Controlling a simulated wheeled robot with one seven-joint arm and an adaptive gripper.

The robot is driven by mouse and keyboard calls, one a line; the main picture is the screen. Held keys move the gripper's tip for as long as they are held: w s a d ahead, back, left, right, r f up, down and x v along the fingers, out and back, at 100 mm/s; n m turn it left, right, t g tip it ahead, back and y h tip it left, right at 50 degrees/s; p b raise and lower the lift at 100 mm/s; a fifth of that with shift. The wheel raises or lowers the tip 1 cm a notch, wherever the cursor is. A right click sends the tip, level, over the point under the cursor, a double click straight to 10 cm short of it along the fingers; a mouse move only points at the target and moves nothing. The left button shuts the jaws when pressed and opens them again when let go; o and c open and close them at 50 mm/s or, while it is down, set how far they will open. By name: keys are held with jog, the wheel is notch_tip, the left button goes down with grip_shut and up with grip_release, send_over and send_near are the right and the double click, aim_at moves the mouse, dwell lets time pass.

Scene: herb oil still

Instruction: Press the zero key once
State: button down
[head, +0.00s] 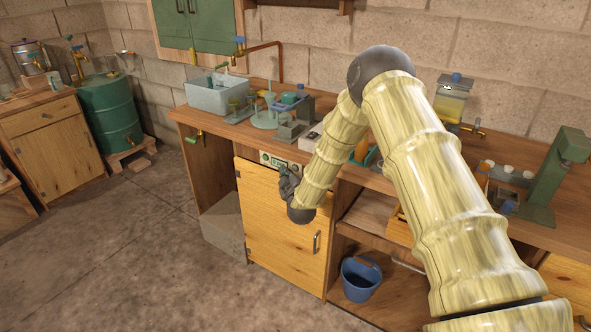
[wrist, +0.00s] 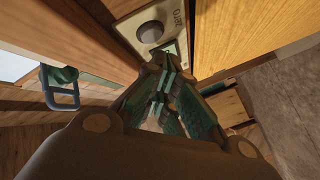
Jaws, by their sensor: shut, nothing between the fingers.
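In the head view the panel (head: 272,160) sits at the counter's front edge, above a wooden cabinet door. My gripper (wrist: 168,66) is shut and empty, its tips just below the key in the wrist view. A gap shows between the tips and the key; I cannot tell its depth. In the head view my gripper (head: 287,178) is at the panel's right end, partly covering it.
The wooden door (head: 275,235) hangs under the panel, with a metal handle (head: 316,243). A blue bucket (head: 360,282) stands on the lower shelf. The floor at left is clear.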

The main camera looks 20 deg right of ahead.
jog(key=shift+s+a, duration=0.7)
jog(key=shift+a, duration=0.25)
jog(key=shift+s+a, duration=0.7)
jog(key=shift+a, duration=0.2)
